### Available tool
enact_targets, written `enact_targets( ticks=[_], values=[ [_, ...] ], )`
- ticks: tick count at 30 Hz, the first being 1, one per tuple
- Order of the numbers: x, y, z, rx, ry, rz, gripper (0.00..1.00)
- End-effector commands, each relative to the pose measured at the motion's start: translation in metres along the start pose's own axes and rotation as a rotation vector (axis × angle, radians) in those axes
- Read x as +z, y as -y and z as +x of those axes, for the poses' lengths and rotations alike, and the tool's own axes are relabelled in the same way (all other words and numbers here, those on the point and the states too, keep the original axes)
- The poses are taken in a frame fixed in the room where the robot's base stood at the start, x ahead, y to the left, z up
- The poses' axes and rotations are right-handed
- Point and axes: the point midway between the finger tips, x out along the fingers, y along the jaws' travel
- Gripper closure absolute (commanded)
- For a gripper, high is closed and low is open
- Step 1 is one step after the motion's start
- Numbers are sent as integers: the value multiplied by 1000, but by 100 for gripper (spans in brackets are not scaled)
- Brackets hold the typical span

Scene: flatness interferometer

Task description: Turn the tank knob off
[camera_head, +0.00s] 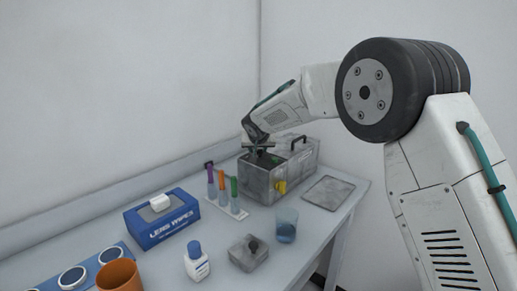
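A grey metal tank (258,187) stands at the back right of the table, with a small yellow knob (280,187) on its front face. A black handle shows on the lid of the grey box part behind it. My arm reaches in from the right, and my gripper (259,151) points down at the top of the tank, to the upper left of the yellow knob. The gripper's fingers are small and dark here, so I cannot tell whether they are open or touch the tank. The knob is unobstructed in this view.
A blue wipes box (163,224) is left. A flat grey plate (328,192) lies right.

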Motion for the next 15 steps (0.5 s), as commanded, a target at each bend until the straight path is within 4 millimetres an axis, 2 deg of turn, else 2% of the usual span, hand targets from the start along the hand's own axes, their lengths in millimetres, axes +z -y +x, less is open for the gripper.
enact_targets(
  ticks=[15],
  values=[
    [0, 7, 2, 323, 1, 321, 86]
  ],
)
